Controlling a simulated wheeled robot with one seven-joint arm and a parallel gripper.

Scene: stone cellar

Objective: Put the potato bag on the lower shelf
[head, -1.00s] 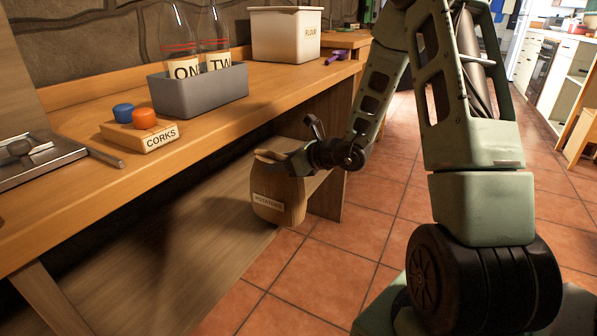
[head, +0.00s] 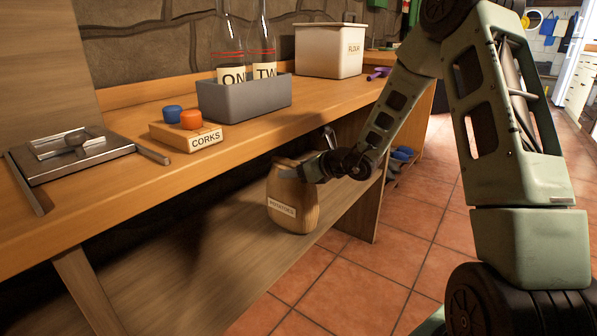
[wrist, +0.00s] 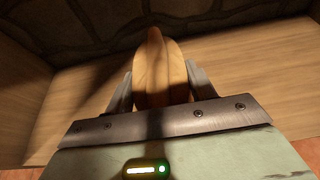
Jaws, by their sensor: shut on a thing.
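The potato bag (head: 293,205) is a brown sack labelled POTATOES, upright in the head view. My gripper (head: 312,168) is shut on its top from the right. In the wrist view the bag (wrist: 160,65) sits between the two fingers of my gripper (wrist: 160,88). The lower shelf (head: 200,268) is a wooden board under the workbench. The bag shows in front of or over the shelf's right part, below the bench top's front edge; I cannot tell whether its base touches the board.
The bench top (head: 250,135) overhangs the shelf. On it are a grey box (head: 245,98) with two bottles, a corks block (head: 185,135), a metal device (head: 75,152) and a flour bin (head: 330,50). A bench leg (head: 365,208) stands right of the bag. The shelf's left part is clear.

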